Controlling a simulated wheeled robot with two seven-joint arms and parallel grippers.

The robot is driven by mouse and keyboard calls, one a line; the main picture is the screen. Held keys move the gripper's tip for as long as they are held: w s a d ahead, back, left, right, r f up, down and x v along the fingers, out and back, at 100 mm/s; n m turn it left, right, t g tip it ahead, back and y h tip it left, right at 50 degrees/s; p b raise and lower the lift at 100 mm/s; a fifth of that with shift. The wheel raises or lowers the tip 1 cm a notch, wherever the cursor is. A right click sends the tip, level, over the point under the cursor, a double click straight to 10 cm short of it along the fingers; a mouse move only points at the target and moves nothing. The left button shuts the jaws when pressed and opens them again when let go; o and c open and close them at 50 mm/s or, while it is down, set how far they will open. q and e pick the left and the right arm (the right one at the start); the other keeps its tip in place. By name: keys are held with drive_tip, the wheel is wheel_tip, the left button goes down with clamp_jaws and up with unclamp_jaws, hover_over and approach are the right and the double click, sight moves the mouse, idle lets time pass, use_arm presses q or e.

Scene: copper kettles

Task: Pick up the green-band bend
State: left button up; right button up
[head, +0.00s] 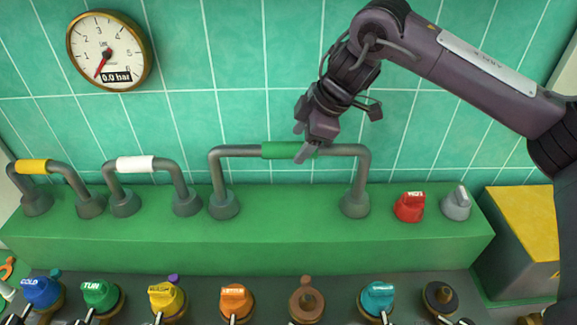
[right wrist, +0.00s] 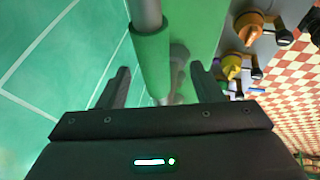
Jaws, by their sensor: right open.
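The green-band bend (head: 229,151) is a grey pipe arch with a green band (head: 277,150) around the middle of its top bar. Both its feet stand on the green ledge. My right gripper (head: 306,140) is at the band's right part and hides a little of it. In the right wrist view the green band (right wrist: 151,65) and grey pipe (right wrist: 146,14) run between the two spread fingers of my right gripper (right wrist: 161,78). The jaws are open; whether a finger touches the bar I cannot tell. My left gripper is not in view.
A yellow-band bend (head: 31,166) and a white-band bend (head: 135,163) stand to the left on the green ledge (head: 290,240). A red knob (head: 409,207) and a grey knob (head: 456,203) are to the right. Several coloured knobs line the front. A tiled wall with a gauge (head: 109,50) is behind.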

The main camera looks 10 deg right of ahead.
sight(293, 143)
drive_tip(key=p+x, duration=0.1)
drive_tip(key=x, duration=0.1)
drive_tip(key=p+x, duration=0.1)
drive_tip(key=x, duration=0.1)
drive_tip(key=shift+w+a+p, duration=0.25)
drive_tip(key=shift+w+p, duration=0.05)
drive_tip(key=shift+w, duration=0.15)
drive_tip(key=shift+w+a+f, duration=0.1)
drive_tip(key=shift+w+f, duration=0.1)
drive_tip(key=shift+f, duration=0.2)
drive_tip(key=shift+s+r, duration=0.1)
drive_tip(key=shift+s, duration=0.05)
drive_tip(key=shift+c, duration=0.3)
drive_tip(key=shift+c, duration=1.3)
drive_tip(key=c, duration=0.5)
drive_tip(key=shift+r, duration=0.1)
drive_tip(key=shift+c, duration=1)
drive_tip(key=shift+r, duration=0.1)
